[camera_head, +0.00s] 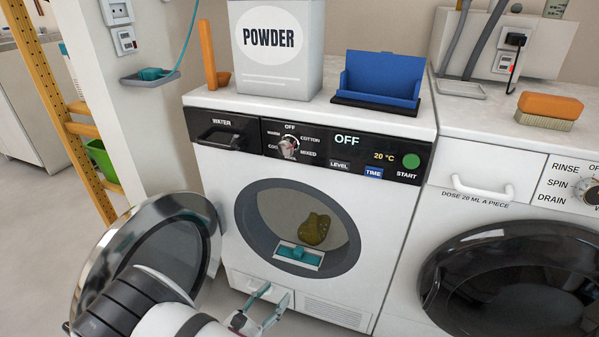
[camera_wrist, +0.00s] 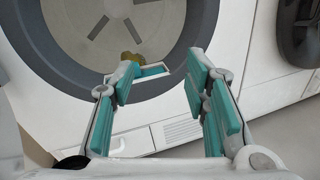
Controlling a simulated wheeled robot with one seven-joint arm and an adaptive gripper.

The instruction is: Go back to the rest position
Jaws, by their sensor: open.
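My gripper (camera_head: 271,295) is open and empty in front of the lower front of the left washing machine (camera_head: 345,270). In the wrist view, my gripper (camera_wrist: 163,66) has its teal-padded fingers spread apart, pointing towards the drum opening. The round door (camera_head: 150,262) of this machine stands open to the left, partly behind my arm. In the drum opening are an olive-yellow item (camera_head: 315,229) and a teal piece in a white frame (camera_head: 299,255). Both also show in part past the fingertips in the wrist view, the olive item (camera_wrist: 131,57) and the teal piece (camera_wrist: 152,72).
A powder box (camera_head: 275,70) and a blue open holder (camera_head: 383,75) stand on the machine. An orange-topped brush (camera_head: 550,106) lies on the right machine, whose dark door (camera_head: 510,280) is shut. A yellow rack (camera_head: 65,115) stands at left. Floor (camera_head: 40,215) shows clear at left.

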